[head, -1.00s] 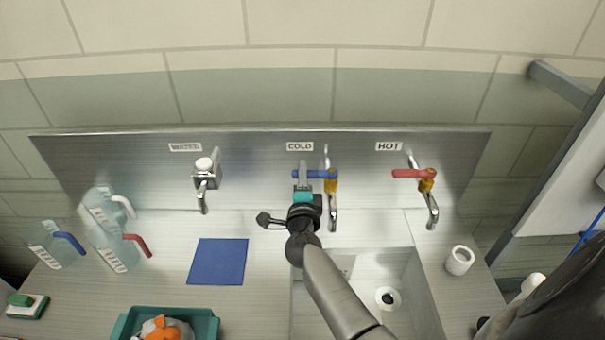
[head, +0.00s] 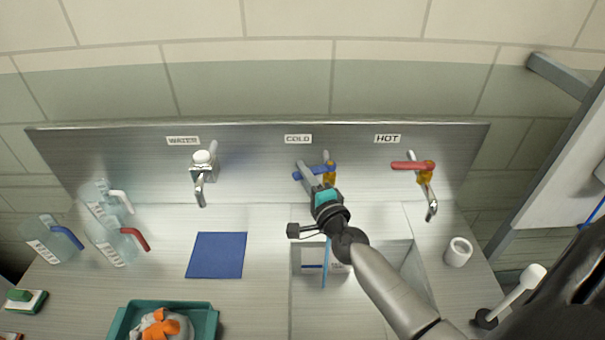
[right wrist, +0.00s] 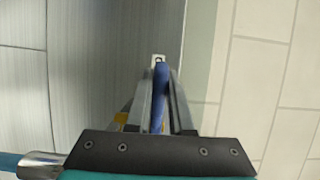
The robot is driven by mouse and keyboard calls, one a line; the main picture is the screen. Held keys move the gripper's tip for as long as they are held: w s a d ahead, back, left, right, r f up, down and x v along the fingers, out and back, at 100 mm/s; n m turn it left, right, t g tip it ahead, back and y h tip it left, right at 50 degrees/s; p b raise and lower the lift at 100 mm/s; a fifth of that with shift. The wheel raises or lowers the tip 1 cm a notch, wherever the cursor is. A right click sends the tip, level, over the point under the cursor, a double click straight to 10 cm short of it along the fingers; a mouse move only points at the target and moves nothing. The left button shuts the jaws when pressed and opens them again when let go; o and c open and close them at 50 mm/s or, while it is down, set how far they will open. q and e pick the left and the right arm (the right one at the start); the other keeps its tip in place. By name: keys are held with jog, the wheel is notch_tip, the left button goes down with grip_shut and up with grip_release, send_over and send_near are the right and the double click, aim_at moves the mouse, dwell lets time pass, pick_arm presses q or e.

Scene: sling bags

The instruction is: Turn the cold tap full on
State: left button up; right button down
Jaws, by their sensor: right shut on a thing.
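The cold tap's blue lever (head: 322,170) sits under the COLD label (head: 298,139) on the metal back panel. It points left from its yellow valve body (head: 330,178), its left end tilted slightly toward the basin. My right gripper (head: 303,172) is shut on the lever near its left end. In the right wrist view the blue lever (right wrist: 161,95) lies between the two fingers. My gripper and arm hide most of the cold spout. A thin blue stream (head: 326,262) falls into the sink. My left gripper is not in view.
The hot tap's red lever (head: 410,166) is to the right and the water tap (head: 202,170) to the left. Jugs (head: 112,240), a blue mat (head: 217,255), a teal tray (head: 212,322) and a white cup (head: 458,252) stand on the counter around the sink (head: 404,245).

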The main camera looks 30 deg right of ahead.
jog(key=c, duration=0.8)
grip_release()
jog(key=shift+s, duration=0.1)
jog(key=s+a+b, duration=0.2)
jog(key=s, duration=1.3)
jog(key=shift+a, duration=0.15)
